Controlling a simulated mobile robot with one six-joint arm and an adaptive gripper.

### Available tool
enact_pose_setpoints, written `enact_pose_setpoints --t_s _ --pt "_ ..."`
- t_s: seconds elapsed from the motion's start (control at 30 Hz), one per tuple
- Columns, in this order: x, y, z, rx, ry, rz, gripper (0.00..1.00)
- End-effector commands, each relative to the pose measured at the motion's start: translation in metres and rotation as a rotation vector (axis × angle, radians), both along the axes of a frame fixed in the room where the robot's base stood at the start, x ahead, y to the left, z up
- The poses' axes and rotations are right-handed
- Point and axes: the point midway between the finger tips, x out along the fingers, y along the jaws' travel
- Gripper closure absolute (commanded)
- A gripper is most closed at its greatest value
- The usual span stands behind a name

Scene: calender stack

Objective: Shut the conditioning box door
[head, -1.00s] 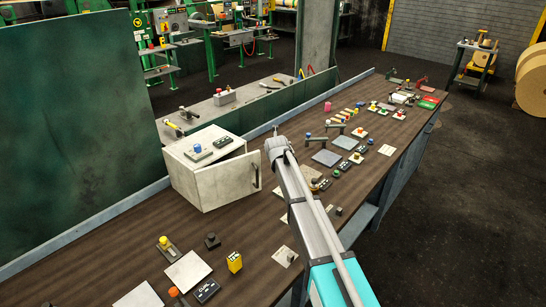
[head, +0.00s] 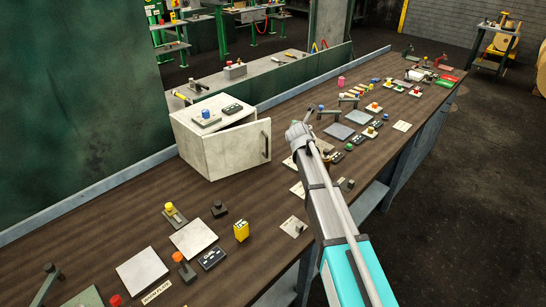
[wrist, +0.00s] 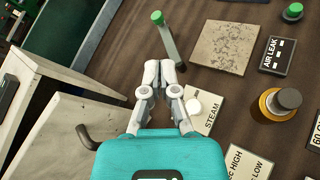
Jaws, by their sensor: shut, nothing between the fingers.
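The conditioning box (head: 190,145) is a pale, worn box on the brown bench, left of my gripper. Its door (head: 238,152) stands ajar, with a dark gap under the top edge and a dark bar handle (head: 266,146) near its right edge. In the wrist view the door (wrist: 62,130) shows at lower left, swung away from the box body (wrist: 22,75), with its curved handle (wrist: 86,136) beside my gripper's base. My gripper (head: 297,132) is just right of the door, apart from it. In the wrist view my gripper (wrist: 162,72) is shut and empty.
A blue-knobbed control and a dark switch block (head: 232,109) sit on the box top. Near my gripper are a green-tipped lever (wrist: 165,38), a STEAM label (wrist: 207,115) and an amber knob (wrist: 278,102). Bench left of the box's front is partly clear.

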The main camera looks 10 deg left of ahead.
Motion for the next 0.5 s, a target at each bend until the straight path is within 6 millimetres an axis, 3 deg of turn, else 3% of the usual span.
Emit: enact_pose_setpoints --t_s 0.03,0.5 --pt "-0.003 -0.004 -0.008 0.04 -0.028 -0.013 1.0" --pt "-0.022 -0.018 -0.017 0.452 -0.218 -0.001 1.0"
